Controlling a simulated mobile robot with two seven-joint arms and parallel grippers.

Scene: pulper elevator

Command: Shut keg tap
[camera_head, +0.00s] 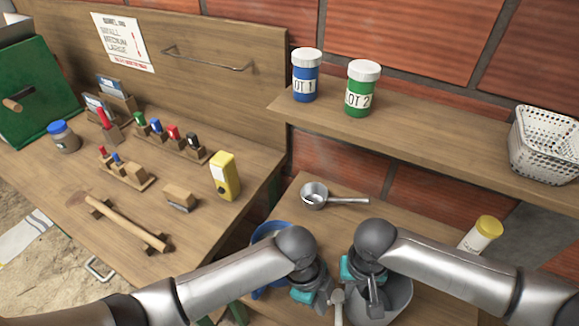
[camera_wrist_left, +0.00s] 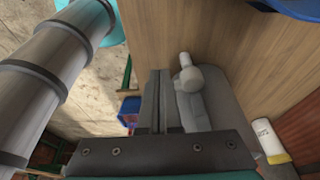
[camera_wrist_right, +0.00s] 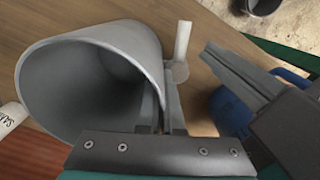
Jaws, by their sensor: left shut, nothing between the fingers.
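A small pale tap-like lever (camera_head: 337,299) with a round knob shows between my two grippers; its body is mostly hidden. It also shows in the left wrist view (camera_wrist_left: 190,78) and the right wrist view (camera_wrist_right: 181,68). I cannot tell whether it is open. My left gripper (camera_head: 323,299) is shut and empty, its fingertips close beside the lever. A grey metal pail (camera_head: 398,301) stands on the other side of it. My right gripper (camera_wrist_right: 161,105) has one finger inside the pail and one outside, closed on its wall. No clear keg shows; a blue round vessel (camera_head: 268,235) is partly hidden behind my left arm.
A metal scoop (camera_head: 316,196) lies behind the grippers. A yellow-capped jar (camera_head: 481,236) is at right. The shelf above holds a blue jar (camera_head: 305,78), a green jar (camera_head: 362,90) and a white basket (camera_head: 545,145).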

